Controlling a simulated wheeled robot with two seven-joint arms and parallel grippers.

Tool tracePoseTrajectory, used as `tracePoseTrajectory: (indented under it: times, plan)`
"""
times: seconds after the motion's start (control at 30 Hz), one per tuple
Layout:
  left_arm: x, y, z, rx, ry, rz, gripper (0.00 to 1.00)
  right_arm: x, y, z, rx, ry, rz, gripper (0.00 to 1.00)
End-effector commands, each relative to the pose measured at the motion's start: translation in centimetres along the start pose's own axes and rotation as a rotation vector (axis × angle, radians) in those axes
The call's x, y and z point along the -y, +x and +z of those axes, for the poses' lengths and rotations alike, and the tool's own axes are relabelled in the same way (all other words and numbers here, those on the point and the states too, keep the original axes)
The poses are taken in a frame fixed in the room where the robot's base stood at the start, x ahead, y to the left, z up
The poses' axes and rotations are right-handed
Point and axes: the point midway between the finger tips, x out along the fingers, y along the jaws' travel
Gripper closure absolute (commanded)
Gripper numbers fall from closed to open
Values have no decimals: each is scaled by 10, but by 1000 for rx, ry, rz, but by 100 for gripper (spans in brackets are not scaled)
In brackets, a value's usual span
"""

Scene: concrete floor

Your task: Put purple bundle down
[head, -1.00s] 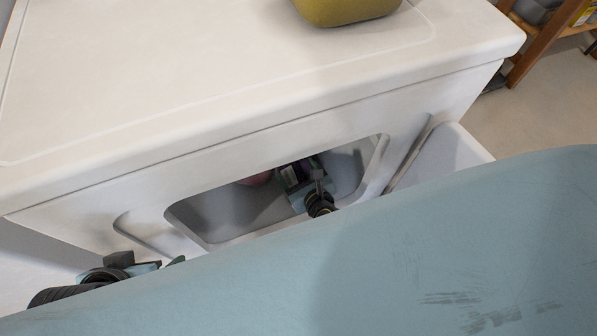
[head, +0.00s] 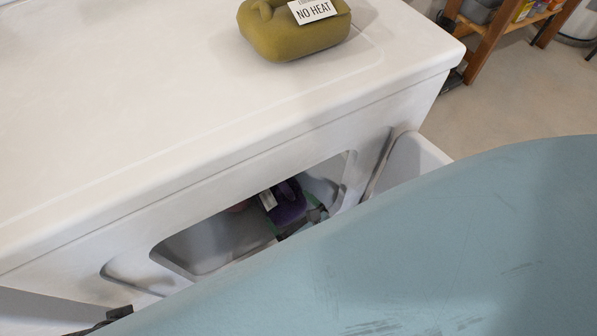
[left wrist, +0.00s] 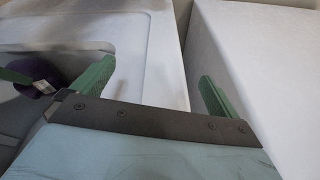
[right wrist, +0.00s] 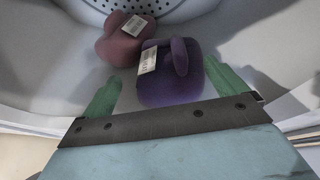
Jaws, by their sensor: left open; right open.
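The purple bundle (head: 290,205), with a white label, lies inside the white dryer's opening in the head view. In the right wrist view the bundle (right wrist: 170,85) rests on the drum floor. My right gripper (right wrist: 166,90) is open, with a green finger to either side of the bundle and a visible gap at the left finger. Contact at the right finger is unclear. My left gripper (left wrist: 154,86) is open and empty outside the dryer; in the head view only a dark bit of it shows at the bottom left. The left wrist view also shows the bundle (left wrist: 36,76).
A pink bundle (right wrist: 124,38) with a label lies just behind the purple one, near the perforated drum back. An olive bundle (head: 295,32) with a "NO HEAT" label sits on the dryer top (head: 150,110). The opened door (head: 410,160) stands to the right. A wooden shelf (head: 485,40) is beyond.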

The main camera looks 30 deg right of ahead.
Motion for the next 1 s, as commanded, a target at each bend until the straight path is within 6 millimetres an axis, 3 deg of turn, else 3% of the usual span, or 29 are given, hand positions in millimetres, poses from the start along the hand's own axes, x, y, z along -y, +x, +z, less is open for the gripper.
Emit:
tracePoseTrajectory:
  times: [0.03,0.2,0.43,0.57,0.67,0.8,1.0]
  plan:
    - [2,5,2,7,2,-4,1,0,-12,1,-2,-1,2,3]
    - [6,18,4,12,4,-10,1,0,-33,0,-1,-2,1,3]
    - [7,23,6,14,5,-12,1,-1,-39,1,1,-8,4,3]
    - [7,23,6,14,5,-12,1,-6,-38,7,2,-157,62,3]
    - [6,22,6,14,5,-12,1,-15,-38,15,8,-443,169,3]
    - [6,22,6,14,5,-12,1,-24,-45,20,28,-1015,363,3]
    - [6,22,6,14,5,-12,1,-6,-66,8,54,-1836,663,3]
